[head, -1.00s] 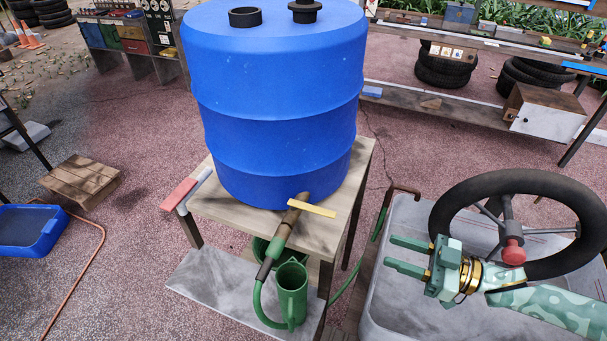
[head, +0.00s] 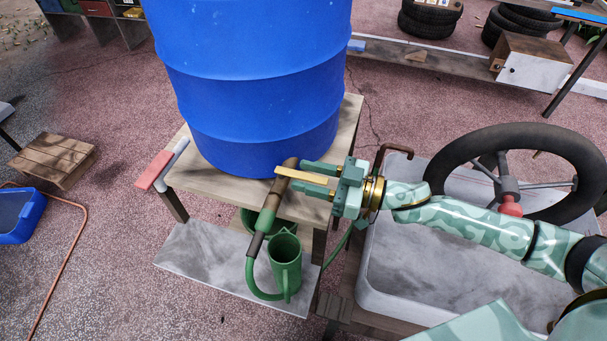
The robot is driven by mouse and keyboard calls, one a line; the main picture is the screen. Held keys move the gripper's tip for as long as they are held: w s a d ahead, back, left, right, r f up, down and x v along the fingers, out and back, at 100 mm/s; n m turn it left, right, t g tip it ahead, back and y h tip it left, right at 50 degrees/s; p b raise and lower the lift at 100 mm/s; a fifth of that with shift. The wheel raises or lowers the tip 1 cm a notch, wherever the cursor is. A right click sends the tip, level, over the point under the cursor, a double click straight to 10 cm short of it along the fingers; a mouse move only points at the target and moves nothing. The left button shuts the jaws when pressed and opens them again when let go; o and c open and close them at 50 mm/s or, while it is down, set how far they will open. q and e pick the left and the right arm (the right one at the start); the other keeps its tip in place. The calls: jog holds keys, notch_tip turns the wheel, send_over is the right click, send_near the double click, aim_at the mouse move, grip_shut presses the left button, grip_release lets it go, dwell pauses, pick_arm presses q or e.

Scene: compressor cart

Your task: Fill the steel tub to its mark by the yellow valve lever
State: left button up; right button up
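The yellow valve lever (head: 288,173) sticks out to the right from the brown spout pipe at the foot of the blue barrel (head: 255,95). My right gripper (head: 304,178) is at the lever from the right, its two green fingers apart. The lever's outer part lies between the fingers; I cannot tell whether either finger touches it. A pale grey tub (head: 395,308), seemingly the steel tub, stands at the right, partly covered by my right arm and a black wheel. I cannot make out its mark or any water level. My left gripper is out of view.
A green hose (head: 252,273) runs from the spout past a green can (head: 285,262) on the low shelf. The barrel stands on a wooden table (head: 345,130). The black handwheel (head: 515,137) with a red knob (head: 510,206) rises close behind my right arm.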

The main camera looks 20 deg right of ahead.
jog(key=shift+w+a, duration=0.4)
jog(key=shift+a, duration=0.15)
grip_shut()
